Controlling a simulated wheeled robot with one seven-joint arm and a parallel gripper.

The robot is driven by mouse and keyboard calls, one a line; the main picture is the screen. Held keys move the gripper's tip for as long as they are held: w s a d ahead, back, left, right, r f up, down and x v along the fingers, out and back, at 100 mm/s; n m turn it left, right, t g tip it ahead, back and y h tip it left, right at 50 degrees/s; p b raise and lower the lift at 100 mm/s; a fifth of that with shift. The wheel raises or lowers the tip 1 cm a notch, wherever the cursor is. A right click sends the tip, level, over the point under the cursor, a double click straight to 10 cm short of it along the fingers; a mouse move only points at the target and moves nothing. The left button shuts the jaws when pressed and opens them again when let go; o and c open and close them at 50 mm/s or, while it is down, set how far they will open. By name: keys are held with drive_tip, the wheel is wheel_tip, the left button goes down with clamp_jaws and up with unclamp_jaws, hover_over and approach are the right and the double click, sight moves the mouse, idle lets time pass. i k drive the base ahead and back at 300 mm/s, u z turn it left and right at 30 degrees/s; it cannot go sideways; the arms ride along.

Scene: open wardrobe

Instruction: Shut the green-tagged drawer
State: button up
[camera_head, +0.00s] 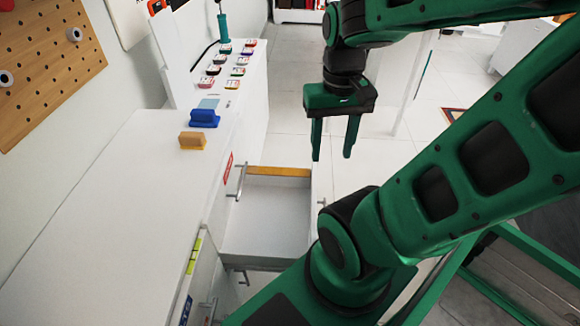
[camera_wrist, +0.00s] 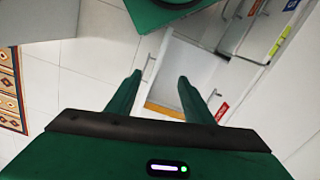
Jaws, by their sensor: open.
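A white drawer (camera_head: 268,215) stands pulled out from the white cabinet, with a wooden strip along its far inner side. It also shows in the wrist view (camera_wrist: 188,62), with its front handle (camera_wrist: 150,60) on the left. A yellow-green tag (camera_head: 194,256) is on the cabinet's side nearer the camera, and also in the wrist view (camera_wrist: 276,50). A red tag (camera_head: 229,163) lies farther back. I cannot tell which tag belongs to the open drawer. My gripper (camera_head: 332,152) is open and empty, pointing down, apart from the drawer and beyond its front. Its fingers show in the wrist view (camera_wrist: 160,80).
On the cabinet top (camera_head: 90,215) stand a blue block (camera_head: 204,119), a tan block (camera_head: 192,141) and several small coloured items. Other handles (camera_head: 242,180) stick out from the cabinet. The tiled floor (camera_head: 290,110) beyond the drawer is clear.

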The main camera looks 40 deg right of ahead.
sight(273, 224)
drive_tip(key=u, duration=0.1)
drive_tip(key=k, duration=1.4)
drive_tip(key=z, duration=0.6)
